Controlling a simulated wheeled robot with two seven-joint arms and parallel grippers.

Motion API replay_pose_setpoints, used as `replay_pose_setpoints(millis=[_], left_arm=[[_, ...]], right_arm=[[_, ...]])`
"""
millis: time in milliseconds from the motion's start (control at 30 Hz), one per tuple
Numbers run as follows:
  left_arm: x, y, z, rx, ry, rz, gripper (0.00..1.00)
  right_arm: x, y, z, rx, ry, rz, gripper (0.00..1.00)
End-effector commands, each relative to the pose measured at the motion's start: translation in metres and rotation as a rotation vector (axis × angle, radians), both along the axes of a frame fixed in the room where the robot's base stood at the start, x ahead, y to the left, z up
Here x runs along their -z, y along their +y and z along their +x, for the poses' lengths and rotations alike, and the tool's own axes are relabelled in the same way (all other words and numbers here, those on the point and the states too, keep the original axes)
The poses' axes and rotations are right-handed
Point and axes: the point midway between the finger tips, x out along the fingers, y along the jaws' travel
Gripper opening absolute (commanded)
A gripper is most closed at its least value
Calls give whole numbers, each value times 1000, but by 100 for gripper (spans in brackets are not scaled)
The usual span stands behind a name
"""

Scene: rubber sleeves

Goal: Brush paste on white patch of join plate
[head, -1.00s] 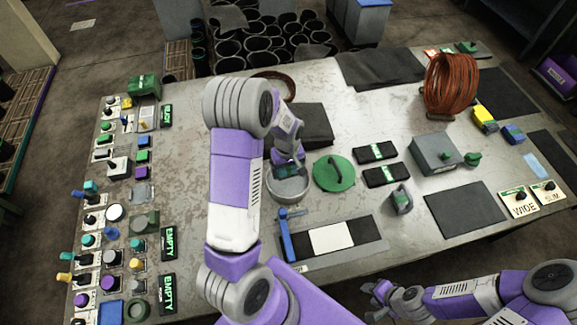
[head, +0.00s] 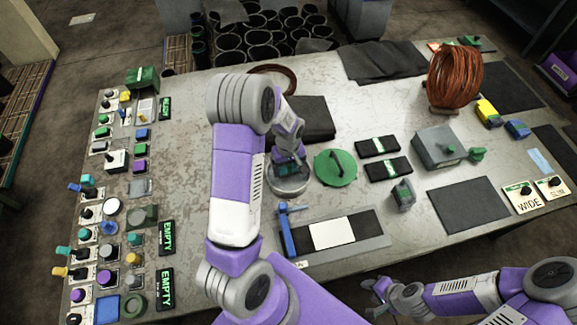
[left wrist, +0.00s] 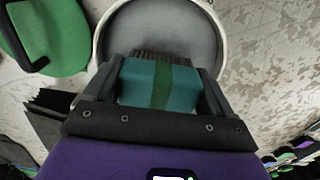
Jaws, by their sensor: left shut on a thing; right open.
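My left gripper (head: 289,168) is shut on a brush with a teal and green handle block (left wrist: 160,85). It is over the round grey paste pot (head: 289,187), which also shows in the left wrist view (left wrist: 125,30). The dark bristles (left wrist: 163,56) point into the pot's mouth; I cannot tell how deep they reach. The join plate (head: 372,243) lies flat in front of the pot, with a white patch (head: 332,233) on a black strip and a blue clamp-like bar (head: 287,232) at its left end. My right gripper (head: 375,293) is open and empty near the front table edge.
A green lid (head: 335,168) with a handle lies right of the pot. Black packs (head: 378,147), a grey box (head: 436,148) and a copper coil (head: 455,78) stand further right. Switches and buttons (head: 112,205) line the left edge.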

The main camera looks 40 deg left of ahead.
Motion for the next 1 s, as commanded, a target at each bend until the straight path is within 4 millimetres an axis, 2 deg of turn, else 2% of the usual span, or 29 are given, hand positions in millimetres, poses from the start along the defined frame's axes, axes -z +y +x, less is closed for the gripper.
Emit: replay_pose_setpoints(millis=[1000], left_arm=[[10, 0, 0, 0, 0, 0, 60]], right_arm=[[8, 0, 0, 0, 0, 0, 43]])
